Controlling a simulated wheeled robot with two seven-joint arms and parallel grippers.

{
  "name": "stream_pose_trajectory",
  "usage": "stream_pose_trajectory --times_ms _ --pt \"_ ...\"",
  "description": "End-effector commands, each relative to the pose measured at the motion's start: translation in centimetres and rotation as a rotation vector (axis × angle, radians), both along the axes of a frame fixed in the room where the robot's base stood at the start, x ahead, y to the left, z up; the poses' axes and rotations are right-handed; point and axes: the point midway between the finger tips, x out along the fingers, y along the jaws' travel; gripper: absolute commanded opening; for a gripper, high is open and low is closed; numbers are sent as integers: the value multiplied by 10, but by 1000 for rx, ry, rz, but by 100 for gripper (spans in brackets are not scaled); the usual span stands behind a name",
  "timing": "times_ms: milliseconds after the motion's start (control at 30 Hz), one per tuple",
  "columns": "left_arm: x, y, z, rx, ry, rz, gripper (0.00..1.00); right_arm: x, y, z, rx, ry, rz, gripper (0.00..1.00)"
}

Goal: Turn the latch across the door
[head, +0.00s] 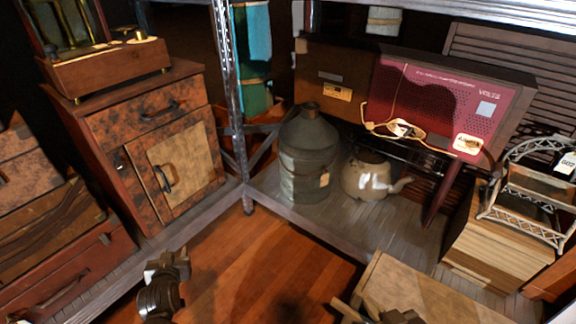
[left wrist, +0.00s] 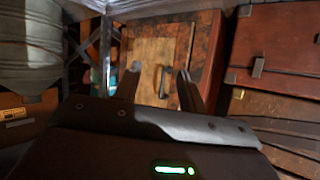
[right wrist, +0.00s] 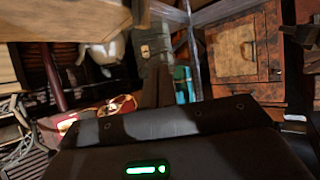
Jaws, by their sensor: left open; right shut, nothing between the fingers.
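The wooden cabinet (head: 132,140) stands at the left in the head view. Its door has a pale panel (head: 187,164) and a dark curved handle (head: 163,179). A small dark piece, apparently the latch (head: 118,160), sits on the frame left of the door; its exact angle is too small to tell. The left wrist view shows the door panel (left wrist: 152,65) and handle (left wrist: 163,80) beyond my left gripper (left wrist: 158,80), which is open, empty and apart from the door. My right gripper (right wrist: 155,72) is shut and empty, away from the cabinet (right wrist: 240,50).
A metal shelf post (head: 229,90) rises right of the cabinet. Stacked brown cases (head: 60,245) lie to its left. A large grey can (head: 308,155), a pale kettle (head: 367,178) and a red radio (head: 440,105) stand on the right.

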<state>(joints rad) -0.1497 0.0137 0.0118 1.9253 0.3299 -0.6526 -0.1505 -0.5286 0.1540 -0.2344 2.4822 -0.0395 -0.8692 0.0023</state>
Motion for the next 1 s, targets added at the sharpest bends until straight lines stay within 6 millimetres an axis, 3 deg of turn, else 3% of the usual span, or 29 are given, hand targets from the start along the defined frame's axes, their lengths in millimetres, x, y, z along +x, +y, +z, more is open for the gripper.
stream_pose_trajectory --times_ms 33,200,300,433,600,833,1000 --pt "22 13 9 26 -73 49 41 6 8 14 26 -73 17 0" --pt "83 67 54 193 -354 274 41 18 39 80 150 -395 95 0" --pt "101 87 82 316 -483 399 41 15 53 119 228 -576 138 0" --pt "111 96 110 449 -583 510 41 5 63 154 308 -742 176 0" --pt "115 97 128 543 -639 575 41 -4 68 176 362 -848 199 0" --pt "116 99 132 561 -650 585 41 -6 68 180 373 -872 201 0" --pt "128 115 141 562 -652 585 41 -6 65 183 384 -908 193 0"
